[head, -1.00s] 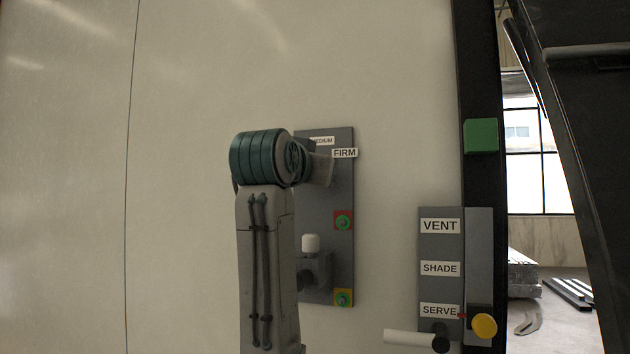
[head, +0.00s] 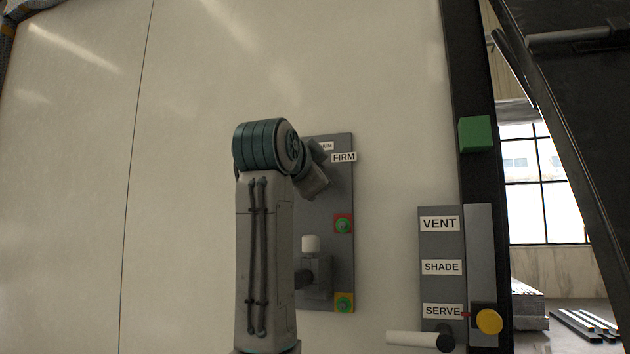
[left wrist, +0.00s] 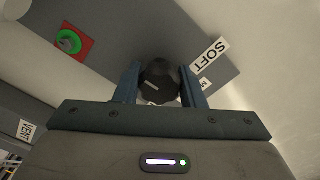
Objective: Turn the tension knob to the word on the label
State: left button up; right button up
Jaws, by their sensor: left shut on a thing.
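The tension knob (left wrist: 158,80) is black with a pale pointer line. It sits between the two fingers of my left gripper (left wrist: 160,84), which is shut on it. In the left wrist view the pointer line lies to the left of the knob's middle, on the side away from the SOFT label (left wrist: 209,54). A second label beside it is mostly hidden by a finger. In the head view my arm hides the knob and fingertips. My right gripper is not in view.
The grey knob panel (head: 343,192) also carries a green button on red (head: 343,224), one on yellow (head: 344,302) and a white-topped switch (head: 310,243).

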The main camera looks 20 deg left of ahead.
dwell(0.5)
pick_arm(q)
jog(key=o, duration=1)
jog(key=s+b, duration=0.2)
jog(key=s, duration=0.3)
jog(key=s+b, duration=0.3)
jog(key=s, duration=0.2)
jog(key=shift+s+a+b, duration=0.2)
jog(key=shift+s+b, duration=0.15)
